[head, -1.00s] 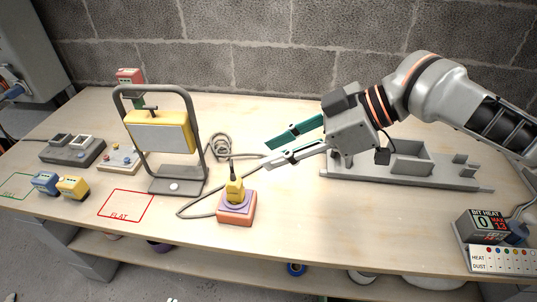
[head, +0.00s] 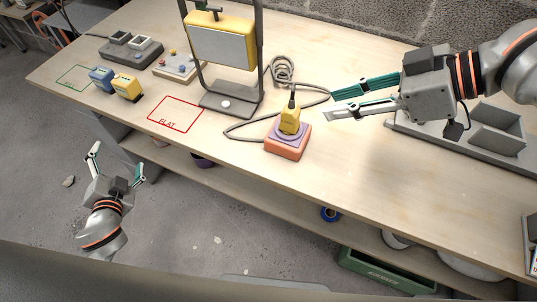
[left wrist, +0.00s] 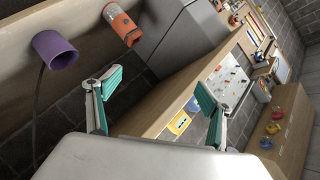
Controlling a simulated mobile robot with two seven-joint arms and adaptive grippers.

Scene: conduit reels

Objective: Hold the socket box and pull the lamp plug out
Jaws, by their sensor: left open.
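The socket box (head: 286,149) is an orange-red block with a purple top, standing near the table's front edge in the head view. The yellow lamp plug (head: 289,122) sits upright in its top, its dark cord end pointing up. The work lamp (head: 222,45) stands behind left in a grey frame. My right gripper (head: 330,104) is open and empty, above the table to the right of and behind the plug, touching neither. My left gripper (head: 117,160) is open and empty, in front of the table at left, away from the box; its fingers also show in the left wrist view (left wrist: 155,88).
A grey cable (head: 245,131) curls on the table around the box. Blue and yellow blocks (head: 126,88) stand at left beside a red FLAT outline (head: 175,114). A grey tray (head: 497,128) lies right. A lower shelf (head: 270,190) holds reels. A purple cup (left wrist: 54,48) shows in the left wrist view.

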